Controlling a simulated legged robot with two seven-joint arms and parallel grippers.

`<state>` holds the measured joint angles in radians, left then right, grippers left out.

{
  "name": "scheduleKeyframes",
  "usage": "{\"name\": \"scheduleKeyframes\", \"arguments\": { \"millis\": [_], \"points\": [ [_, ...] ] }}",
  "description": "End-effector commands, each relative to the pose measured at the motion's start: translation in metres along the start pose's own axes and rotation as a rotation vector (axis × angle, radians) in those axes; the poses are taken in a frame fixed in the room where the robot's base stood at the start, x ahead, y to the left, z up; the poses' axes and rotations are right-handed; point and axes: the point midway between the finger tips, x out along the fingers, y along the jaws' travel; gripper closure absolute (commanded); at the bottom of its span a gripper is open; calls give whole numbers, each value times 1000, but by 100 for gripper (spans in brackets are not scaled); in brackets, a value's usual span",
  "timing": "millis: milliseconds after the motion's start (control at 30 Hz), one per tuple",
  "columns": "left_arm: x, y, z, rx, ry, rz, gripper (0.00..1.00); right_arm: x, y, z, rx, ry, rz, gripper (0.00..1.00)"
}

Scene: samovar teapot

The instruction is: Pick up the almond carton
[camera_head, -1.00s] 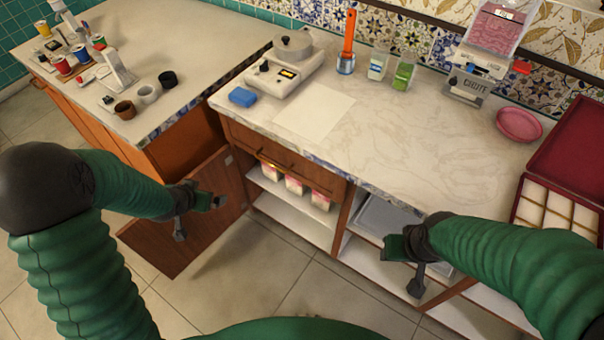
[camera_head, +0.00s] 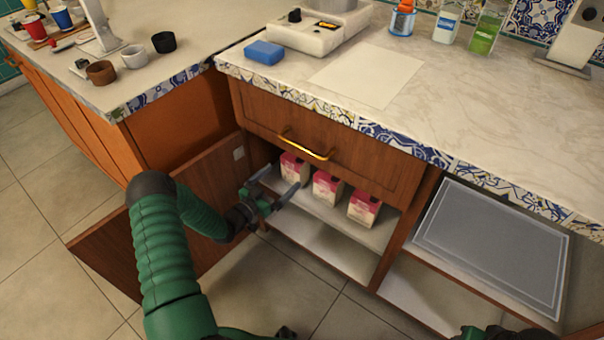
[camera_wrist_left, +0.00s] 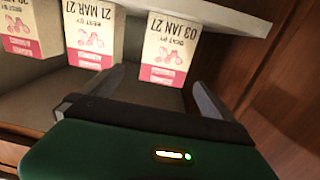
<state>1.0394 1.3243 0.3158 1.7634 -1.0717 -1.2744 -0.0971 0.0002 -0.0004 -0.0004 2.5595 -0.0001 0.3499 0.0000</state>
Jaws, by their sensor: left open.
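Three white-and-pink cartons stand in a row on the upper shelf of the open cabinet: left carton (camera_head: 293,168), middle carton (camera_head: 326,188) and right carton (camera_head: 364,207). I cannot read which is almond. In the left wrist view they appear upside down; the nearest carton (camera_wrist_left: 167,48) reads 03 JAN 27 and the middle one (camera_wrist_left: 91,35) reads 21 MAR 27. My left gripper (camera_head: 277,182) is open and empty, in front of the left carton, with its fingers (camera_wrist_left: 158,78) pointing toward it, apart from it. Only a green and dark part of my right arm shows at the bottom edge.
The open cabinet door (camera_head: 205,165) stands left of my left gripper. A drawer with a brass handle (camera_head: 305,147) overhangs the cartons. A lower shelf (camera_head: 325,247) is empty. A grey tray (camera_head: 490,240) lies in the right bay. A blue sponge (camera_head: 264,52) sits on the counter.

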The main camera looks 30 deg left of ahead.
Motion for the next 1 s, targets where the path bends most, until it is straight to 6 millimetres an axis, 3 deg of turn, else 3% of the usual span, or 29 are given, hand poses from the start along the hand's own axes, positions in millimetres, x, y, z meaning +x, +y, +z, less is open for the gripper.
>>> {"name": "scheduleKeyframes", "arguments": {
  "millis": [33, 200, 367, 600, 900, 1000],
  "points": [
    [14, 0, 7, -1, 2, 2, 0, 12, 0, 3, 0, -1, 0, 55],
    [54, -4, 10, -7, 0, 0, 0, 28, 0, 7, 0, -1, 0, 55],
    [72, -3, 7, -7, -1, -1, 0, 35, 0, 8, -1, -1, 0, 55],
    [112, -1, 6, -4, -1, -1, 0, 67, 0, 16, 0, -2, 0, 55],
    [122, -2, 1, -8, -3, -2, 0, 67, 0, 16, -1, -1, 0, 55],
    [122, -2, 1, -8, -3, -2, 13, 67, 0, 16, -1, -1, 0, 55]
  ]
}}
